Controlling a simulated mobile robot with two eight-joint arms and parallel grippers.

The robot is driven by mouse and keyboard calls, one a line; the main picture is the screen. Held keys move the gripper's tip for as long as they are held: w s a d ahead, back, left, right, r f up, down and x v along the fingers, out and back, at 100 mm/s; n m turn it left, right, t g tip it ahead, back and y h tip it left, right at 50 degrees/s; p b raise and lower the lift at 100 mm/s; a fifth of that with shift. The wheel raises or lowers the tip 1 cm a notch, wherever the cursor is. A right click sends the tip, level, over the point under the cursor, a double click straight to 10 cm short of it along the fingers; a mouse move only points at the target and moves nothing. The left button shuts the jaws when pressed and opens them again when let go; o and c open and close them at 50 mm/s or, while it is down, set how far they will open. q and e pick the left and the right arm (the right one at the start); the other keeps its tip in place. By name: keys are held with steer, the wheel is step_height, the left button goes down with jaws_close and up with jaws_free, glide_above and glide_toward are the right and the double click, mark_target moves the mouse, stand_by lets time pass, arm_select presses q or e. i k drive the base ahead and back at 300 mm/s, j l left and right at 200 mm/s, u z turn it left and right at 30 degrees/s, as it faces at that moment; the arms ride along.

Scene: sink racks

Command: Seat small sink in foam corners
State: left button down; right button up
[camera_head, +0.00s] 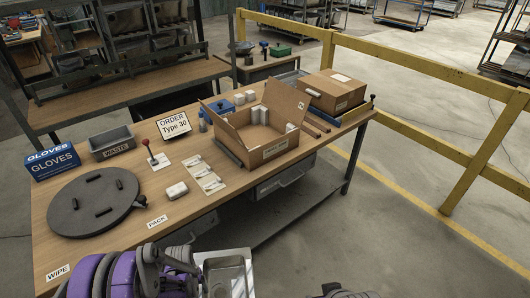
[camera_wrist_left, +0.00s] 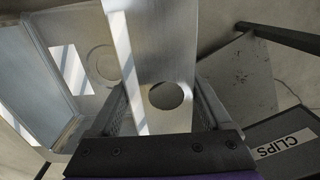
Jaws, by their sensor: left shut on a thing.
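A small steel sink (camera_head: 229,275) is at the bottom of the head view, in front of the table's near edge and cut off by the frame. In the left wrist view, the sink (camera_wrist_left: 150,40) fills the middle, with a round hole in the wall between the fingers and a drain in its basin. My left gripper (camera_wrist_left: 160,108) is shut on this wall. An open carton (camera_head: 275,150) stands on the table with its flaps spread. White foam corners (camera_head: 258,115) show inside at the back; its near inside is hidden.
On the wooden table (camera_head: 120,230) are a dark round turntable (camera_head: 93,203), a waste bin (camera_head: 112,143), a gloves box (camera_head: 52,162), an order sign (camera_head: 174,123), white packets (camera_head: 204,179) and a closed carton (camera_head: 334,90). A yellow rail (camera_head: 400,59) runs behind.

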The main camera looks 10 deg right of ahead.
mark_target(256, 141)
steer(key=i+l, duration=0.15)
steer(key=l, duration=0.25)
steer(key=i+l, duration=0.1)
steer(key=l, duration=0.3)
steer(key=i+l, duration=0.15)
steer(key=l, duration=0.25)
steer(key=i+l, duration=0.15)
steer(key=l, duration=0.25)
steer(key=i+l, duration=0.1)
steer(key=l, duration=0.3)
steer(key=i+l, duration=0.15)
steer(key=l, duration=0.3)
